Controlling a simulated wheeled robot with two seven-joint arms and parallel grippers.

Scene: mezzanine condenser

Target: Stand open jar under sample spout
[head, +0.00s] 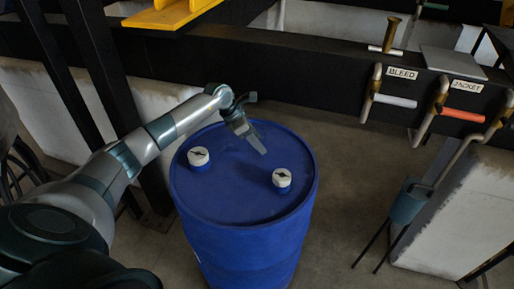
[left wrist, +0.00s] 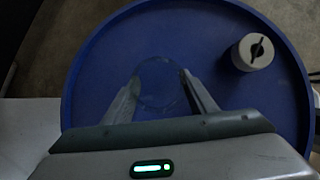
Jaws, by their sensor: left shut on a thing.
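My left gripper (head: 260,150) is over the top of the blue drum in the head view. In the left wrist view its two fingers (left wrist: 160,80) are on either side of a clear round jar (left wrist: 160,98), seen as a faint circle against the blue lid. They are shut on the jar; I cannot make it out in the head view. A BLEED pipe (head: 376,78) and a JACKET pipe (head: 433,110) come from the dark beam at the right. No label reading sample is visible. My right gripper is not in view.
The blue drum (head: 230,205) has two white caps (head: 198,156) (head: 282,178) on top; one cap (left wrist: 253,52) shows right of the jar in the left wrist view. A grey-blue vessel (head: 408,203) on thin legs stands at the right. Bare floor lies between it and the drum.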

